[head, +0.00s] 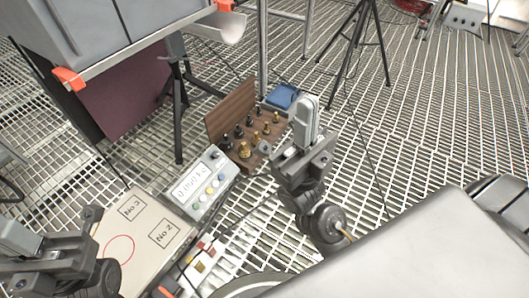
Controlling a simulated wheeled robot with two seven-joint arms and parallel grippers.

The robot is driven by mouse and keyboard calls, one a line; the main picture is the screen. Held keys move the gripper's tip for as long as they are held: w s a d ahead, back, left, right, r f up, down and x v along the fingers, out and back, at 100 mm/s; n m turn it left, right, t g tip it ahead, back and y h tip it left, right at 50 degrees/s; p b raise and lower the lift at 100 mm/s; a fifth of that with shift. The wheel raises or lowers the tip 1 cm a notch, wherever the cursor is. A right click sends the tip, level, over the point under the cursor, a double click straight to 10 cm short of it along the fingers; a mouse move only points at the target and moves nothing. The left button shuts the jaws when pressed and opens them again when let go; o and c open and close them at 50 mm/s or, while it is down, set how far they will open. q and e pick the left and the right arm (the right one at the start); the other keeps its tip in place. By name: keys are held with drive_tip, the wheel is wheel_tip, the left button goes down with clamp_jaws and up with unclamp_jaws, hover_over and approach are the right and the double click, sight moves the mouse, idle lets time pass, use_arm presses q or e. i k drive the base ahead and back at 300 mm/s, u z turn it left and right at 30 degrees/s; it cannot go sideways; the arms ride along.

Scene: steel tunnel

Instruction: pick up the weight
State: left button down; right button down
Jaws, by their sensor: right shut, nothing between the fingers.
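Several small black and gold knobbed weights (239,131) stand in rows in an open wooden box (220,112) on the floor grating, left of centre. Which one is the task's weight I cannot tell. My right gripper (268,150) is shut and empty, just right of the box's near end. Its dark body hides part of the floor there, and I cannot tell if it touches the box. My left gripper (88,222) is at the lower left, over the edge of a pale board (118,246). Its fingers are not clear.
A grey device with a display and coloured buttons (208,187) stands between board and box. The board bears "No 3", "No 2" and a red circle. A blue item (284,96) lies behind the box. Tripod legs (178,105) stand at left. Open grating (420,130) lies at right.

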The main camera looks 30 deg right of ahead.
sight(244, 150)
drive_tip(key=z, duration=0.25)
drive_tip(key=k, duration=0.35)
drive_tip(key=z, duration=1.25)
drive_tip(key=i, duration=0.9)
drive_tip(key=z, duration=0.45)
drive_tip(key=i, duration=0.85)
drive_tip(key=u, duration=1)
drive_tip(key=i, duration=0.75)
drive_tip(key=u, duration=0.8)
